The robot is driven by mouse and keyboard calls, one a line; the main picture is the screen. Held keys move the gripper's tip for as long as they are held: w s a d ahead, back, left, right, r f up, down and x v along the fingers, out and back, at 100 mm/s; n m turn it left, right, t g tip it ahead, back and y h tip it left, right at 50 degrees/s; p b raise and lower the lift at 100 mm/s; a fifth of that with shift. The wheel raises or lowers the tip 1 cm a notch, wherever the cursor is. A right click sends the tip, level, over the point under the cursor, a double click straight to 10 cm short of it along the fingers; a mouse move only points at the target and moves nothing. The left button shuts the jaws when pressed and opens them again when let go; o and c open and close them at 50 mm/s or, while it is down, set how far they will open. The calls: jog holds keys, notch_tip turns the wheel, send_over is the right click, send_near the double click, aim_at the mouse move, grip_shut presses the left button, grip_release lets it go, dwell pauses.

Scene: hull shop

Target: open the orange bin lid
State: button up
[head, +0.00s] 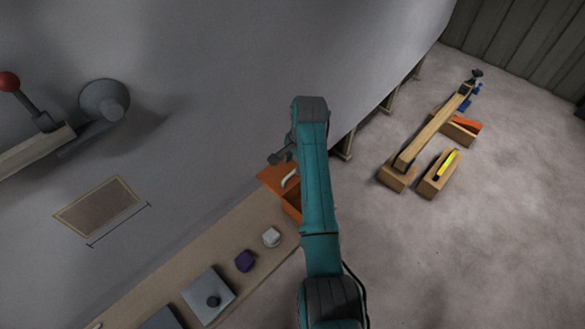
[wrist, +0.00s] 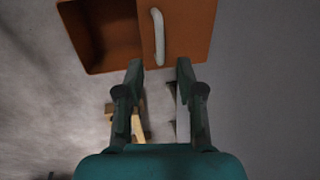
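The orange bin (head: 291,207) sits at the far end of the wooden bench, partly hidden behind my arm. In the wrist view its dark inside (wrist: 110,35) shows at the left, and the flat orange lid (wrist: 190,30) with a pale curved handle (wrist: 159,38) is at the right. The lid leaves that left part uncovered; I cannot tell its exact angle. In the head view the lid (head: 272,177) lies toward the hull side. My gripper (wrist: 160,66) is open and empty, its fingertips apart just short of the handle, which lies ahead between them.
On the bench (head: 205,250) are a white block (head: 271,237), a purple block (head: 244,261) and a grey plate with a knob (head: 209,298). The grey hull wall rises to the left. Wooden beams and a box with a yellow item (head: 445,165) are on the floor at right.

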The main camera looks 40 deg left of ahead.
jog(key=r, duration=0.2)
jog(key=d+r, duration=0.1)
jog(key=r, duration=0.2)
jog(key=shift+d+r, duration=0.1)
jog(key=shift+r, duration=0.25)
jog(key=shift+s, duration=0.1)
